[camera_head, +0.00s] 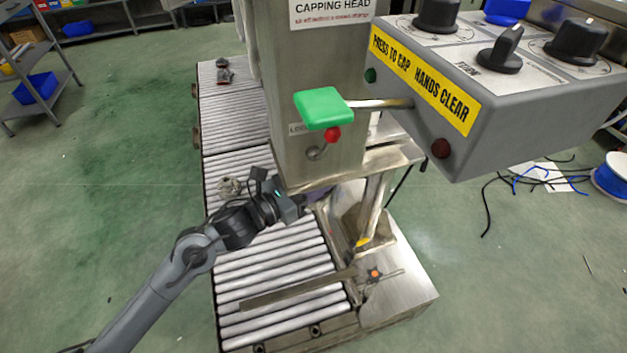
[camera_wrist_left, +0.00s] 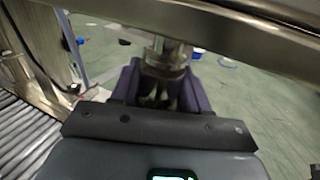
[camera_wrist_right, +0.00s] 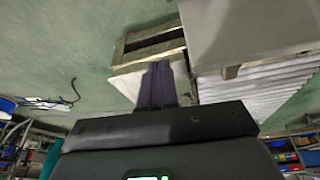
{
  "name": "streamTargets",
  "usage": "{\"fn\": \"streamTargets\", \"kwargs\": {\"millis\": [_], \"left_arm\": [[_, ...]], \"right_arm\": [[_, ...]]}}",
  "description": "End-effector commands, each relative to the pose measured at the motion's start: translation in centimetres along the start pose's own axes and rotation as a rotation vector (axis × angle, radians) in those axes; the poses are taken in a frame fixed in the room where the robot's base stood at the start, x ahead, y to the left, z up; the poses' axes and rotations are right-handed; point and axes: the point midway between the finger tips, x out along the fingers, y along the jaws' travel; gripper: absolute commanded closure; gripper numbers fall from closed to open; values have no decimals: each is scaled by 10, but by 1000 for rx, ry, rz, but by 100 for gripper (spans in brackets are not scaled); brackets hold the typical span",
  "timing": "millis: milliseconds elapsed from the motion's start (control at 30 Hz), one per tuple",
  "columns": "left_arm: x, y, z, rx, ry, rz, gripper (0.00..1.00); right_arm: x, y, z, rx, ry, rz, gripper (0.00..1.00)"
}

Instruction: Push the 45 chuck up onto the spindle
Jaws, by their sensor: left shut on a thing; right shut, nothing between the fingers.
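In the left wrist view a shiny metal chuck (camera_wrist_left: 165,58) with prongs below sits between the purple fingers of my left gripper (camera_wrist_left: 160,92); its size mark cannot be read. My left gripper is shut on it just below the underside of the capping head (camera_wrist_left: 235,25). The spindle cannot be told apart from the chuck's top. In the head view my left gripper (camera_head: 315,195) reaches under the capping head (camera_head: 315,90), and the chuck is hidden there. My right gripper (camera_wrist_right: 158,84) is shut and empty in the right wrist view, away from the chuck; the head view does not show it.
A guide rail (camera_head: 295,290) crosses the rollers.

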Motion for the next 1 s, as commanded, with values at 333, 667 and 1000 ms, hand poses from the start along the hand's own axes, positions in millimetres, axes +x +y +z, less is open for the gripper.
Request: {"fn": "streamTargets", "kwargs": {"millis": [333, 667, 1000], "left_arm": [[0, 0, 6, 1, -4, 0, 32], [0, 0, 1, -1, 4, 0, 25], [-35, 1, 5, 0, 4, 2, 25]], "right_arm": [[-2, -1, -1, 6, 1, -5, 100], [-2, -2, -1, 9, 1, -7, 100], [-18, -1, -6, 6, 1, -5, 100]]}}
